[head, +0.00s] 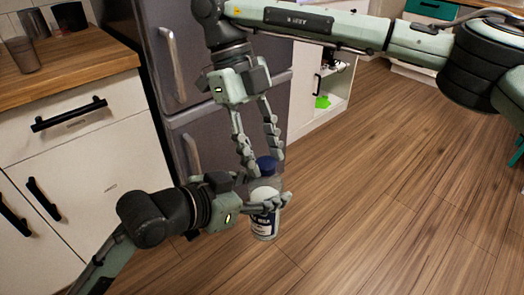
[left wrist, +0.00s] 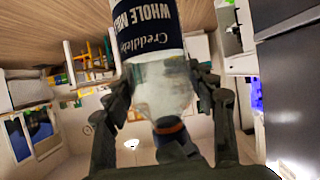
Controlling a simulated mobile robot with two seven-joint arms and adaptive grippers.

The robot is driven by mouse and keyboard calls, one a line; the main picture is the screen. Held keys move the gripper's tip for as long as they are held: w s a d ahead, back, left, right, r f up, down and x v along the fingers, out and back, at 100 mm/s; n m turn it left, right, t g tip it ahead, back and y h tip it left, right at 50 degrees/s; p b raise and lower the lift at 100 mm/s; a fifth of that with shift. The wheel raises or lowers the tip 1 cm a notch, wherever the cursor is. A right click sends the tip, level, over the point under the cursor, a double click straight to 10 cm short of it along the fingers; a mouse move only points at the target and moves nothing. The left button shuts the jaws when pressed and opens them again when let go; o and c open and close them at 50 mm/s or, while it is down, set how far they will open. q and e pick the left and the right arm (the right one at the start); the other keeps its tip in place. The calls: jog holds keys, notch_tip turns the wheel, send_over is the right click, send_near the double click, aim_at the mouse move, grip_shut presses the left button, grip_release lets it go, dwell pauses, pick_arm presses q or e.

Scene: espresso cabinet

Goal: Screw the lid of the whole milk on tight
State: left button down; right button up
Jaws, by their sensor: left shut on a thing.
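The whole milk bottle (head: 264,222) is upright, with a white body, a dark blue label and a blue lid (head: 265,163) on top. My left gripper (head: 278,203) is shut on the bottle's upper body. In the left wrist view the bottle (left wrist: 150,40) appears upside down between the fingers, its lid (left wrist: 170,126) low in the picture. My right gripper (head: 266,164) points down from above, its parted fingers on either side of the lid. Whether they touch the lid is hard to see. The lid's seating on the neck is not clear.
A grey fridge (head: 228,60) stands behind my grippers. A white cabinet with a wooden counter (head: 90,65) is at the left, with dark cups (head: 70,17) on it. The wooden floor (head: 400,200) at the right is clear.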

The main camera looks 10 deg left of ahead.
jog(key=shift+o, duration=0.8)
jog(key=shift+r, duration=2.25)
jog(key=shift+c, duration=0.4)
